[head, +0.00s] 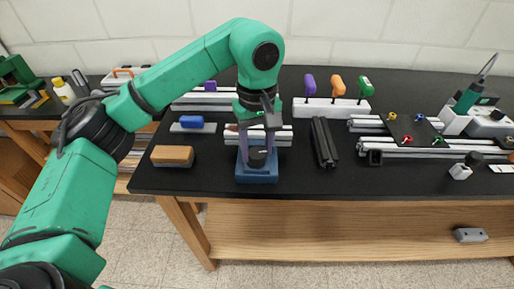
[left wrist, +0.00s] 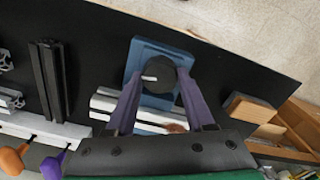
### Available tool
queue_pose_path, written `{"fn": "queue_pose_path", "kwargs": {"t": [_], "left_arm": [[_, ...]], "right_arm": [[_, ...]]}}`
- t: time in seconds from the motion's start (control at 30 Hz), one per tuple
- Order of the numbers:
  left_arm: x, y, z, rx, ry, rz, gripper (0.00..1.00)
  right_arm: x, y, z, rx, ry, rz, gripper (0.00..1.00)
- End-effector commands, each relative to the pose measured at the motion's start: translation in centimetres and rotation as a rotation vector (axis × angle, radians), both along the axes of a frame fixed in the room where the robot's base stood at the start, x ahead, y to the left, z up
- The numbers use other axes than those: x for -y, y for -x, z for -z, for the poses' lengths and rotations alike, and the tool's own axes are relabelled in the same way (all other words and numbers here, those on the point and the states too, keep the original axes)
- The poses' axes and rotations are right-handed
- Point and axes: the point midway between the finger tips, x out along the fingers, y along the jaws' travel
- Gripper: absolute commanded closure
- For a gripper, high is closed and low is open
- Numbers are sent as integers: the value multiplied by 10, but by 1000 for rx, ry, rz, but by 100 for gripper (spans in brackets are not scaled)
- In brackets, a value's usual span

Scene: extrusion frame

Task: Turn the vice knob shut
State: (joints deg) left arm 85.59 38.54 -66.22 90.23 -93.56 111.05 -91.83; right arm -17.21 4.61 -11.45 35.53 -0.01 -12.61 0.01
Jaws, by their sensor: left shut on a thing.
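The blue vice (head: 257,178) stands near the front edge of the black bench and also shows in the left wrist view (left wrist: 150,50). Its round black knob (head: 257,160) has a white mark on it, which shows in the left wrist view on the knob (left wrist: 162,90). My left gripper (head: 257,153) points down over the vice. Its two grey-purple fingers sit on either side of the knob, and it is shut on the knob. The fingers hide part of the knob's sides. My right gripper is not in view.
A wooden block (head: 172,155) and a blue-topped brush-like item (head: 192,123) lie left of the vice. Black extrusions (head: 324,143) lie to the right. Silver extrusions (head: 270,137) lie behind it. A white rack (head: 330,108) holds coloured-handled drivers.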

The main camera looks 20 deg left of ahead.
Motion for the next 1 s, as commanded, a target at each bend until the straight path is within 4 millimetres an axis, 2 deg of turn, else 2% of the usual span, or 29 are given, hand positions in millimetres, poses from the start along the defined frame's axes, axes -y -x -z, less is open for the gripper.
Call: {"fn": "queue_pose_path", "kwargs": {"t": [0.5,1.0], "left_arm": [[0,-2,-4,11,3,405,100],[0,-2,-4,12,3,519,100]], "right_arm": [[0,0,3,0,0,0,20],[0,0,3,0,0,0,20]]}}
